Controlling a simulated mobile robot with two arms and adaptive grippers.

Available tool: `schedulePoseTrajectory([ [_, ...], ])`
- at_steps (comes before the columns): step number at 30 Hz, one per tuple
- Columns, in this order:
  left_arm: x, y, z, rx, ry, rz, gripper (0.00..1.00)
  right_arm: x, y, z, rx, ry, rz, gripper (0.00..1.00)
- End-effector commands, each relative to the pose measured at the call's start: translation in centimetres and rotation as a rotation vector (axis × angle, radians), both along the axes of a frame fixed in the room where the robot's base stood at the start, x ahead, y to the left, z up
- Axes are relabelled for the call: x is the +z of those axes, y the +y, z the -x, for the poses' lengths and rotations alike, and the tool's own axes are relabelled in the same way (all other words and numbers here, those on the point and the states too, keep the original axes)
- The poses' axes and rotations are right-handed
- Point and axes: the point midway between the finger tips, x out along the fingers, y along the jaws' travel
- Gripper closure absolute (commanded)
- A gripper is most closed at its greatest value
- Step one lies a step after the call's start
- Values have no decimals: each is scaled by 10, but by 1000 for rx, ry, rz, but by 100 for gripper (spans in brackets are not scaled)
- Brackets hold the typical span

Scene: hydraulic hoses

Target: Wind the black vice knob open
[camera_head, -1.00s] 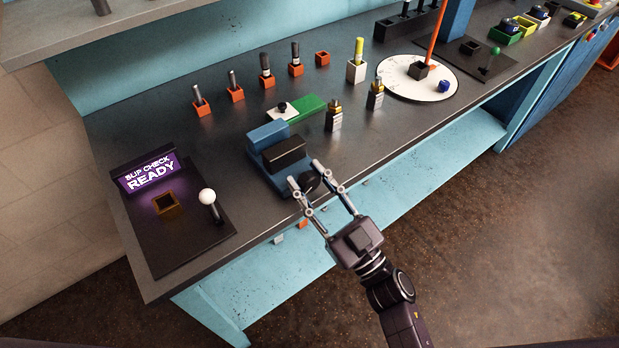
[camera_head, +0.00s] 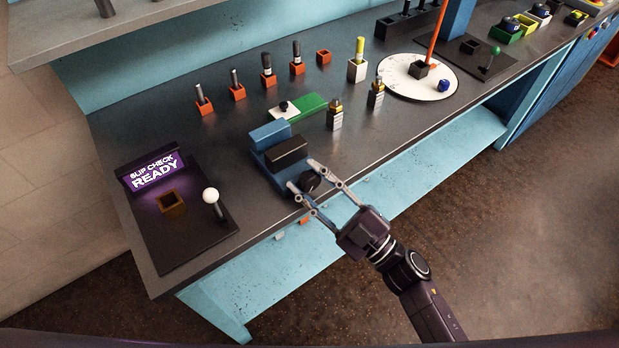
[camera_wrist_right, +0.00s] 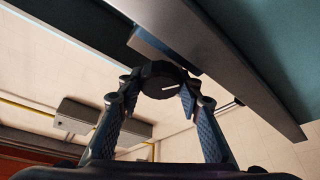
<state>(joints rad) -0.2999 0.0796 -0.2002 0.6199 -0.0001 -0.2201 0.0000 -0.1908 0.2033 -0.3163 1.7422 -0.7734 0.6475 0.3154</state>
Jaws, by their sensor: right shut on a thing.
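The blue vice (camera_head: 272,150) with its dark jaw block (camera_head: 287,153) sits at the front edge of the dark bench. Its black knob (camera_head: 310,182) faces the front, between the fingers of my right gripper (camera_head: 304,173). In the right wrist view the round black knob (camera_wrist_right: 160,80) shows a white mark line across its face. The fingers of my right gripper (camera_wrist_right: 158,92) are on either side of it and shut on it. My left gripper is not in view.
A slip check panel (camera_head: 155,175) with a brown socket and a white-topped lever (camera_head: 211,197) stands left of the vice. Hose fittings (camera_head: 335,113) and several orange holders (camera_head: 237,93) stand behind. A white turntable (camera_head: 405,88) is further right. Free floor lies in front.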

Motion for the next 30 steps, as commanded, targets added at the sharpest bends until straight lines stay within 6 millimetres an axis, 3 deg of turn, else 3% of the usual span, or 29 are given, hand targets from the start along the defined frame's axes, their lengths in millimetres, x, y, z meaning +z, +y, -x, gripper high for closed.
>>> schedulePoseTrajectory([
  [8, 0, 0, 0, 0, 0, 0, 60, -1, 0, 0, -2, -4, 9, 91],
  [9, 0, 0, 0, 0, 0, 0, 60, -1, 0, 0, -2, -4, 9, 66],
  [14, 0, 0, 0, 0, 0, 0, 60, -2, 0, 0, -2, -2, 8, 49],
  [24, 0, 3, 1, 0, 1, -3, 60, -4, -2, 1, -3, 2, 8, 49],
  [30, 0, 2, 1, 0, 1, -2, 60, -11, -18, 15, -3, 4, 8, 49],
])
